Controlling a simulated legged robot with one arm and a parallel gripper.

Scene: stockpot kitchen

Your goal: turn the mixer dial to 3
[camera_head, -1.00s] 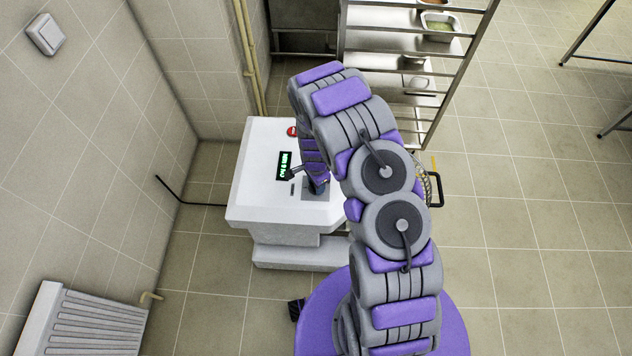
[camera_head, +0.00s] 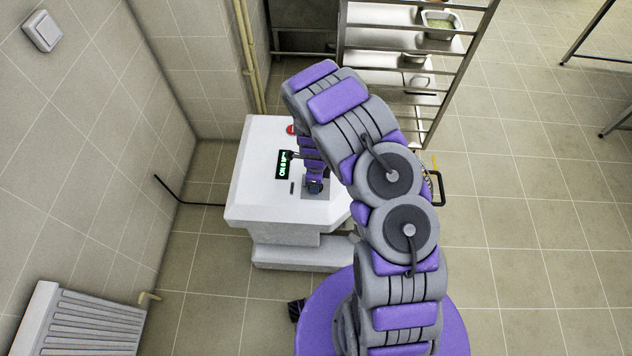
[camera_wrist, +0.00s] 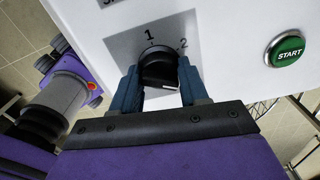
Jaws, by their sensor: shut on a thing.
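The mixer housing (camera_head: 262,200) is a white box standing by the tiled wall in the head view. Its dial (camera_wrist: 158,66) is a black knob on a grey plate (camera_wrist: 120,46) in the wrist view. The numbers 1 and 2 show above the knob; the rest of the scale is hidden by my gripper. A white mark on the knob shows at its lower right. My gripper (camera_wrist: 160,84) is shut on the dial, one blue finger on each side. In the head view my gripper (camera_head: 314,187) is at the housing's top, mostly hidden by my arm.
A green START button (camera_wrist: 286,49) sits right of the dial. A display (camera_head: 283,166) with green text, too small to read, and a red button (camera_head: 291,129) are on the housing. A steel rack (camera_head: 425,100) stands behind.

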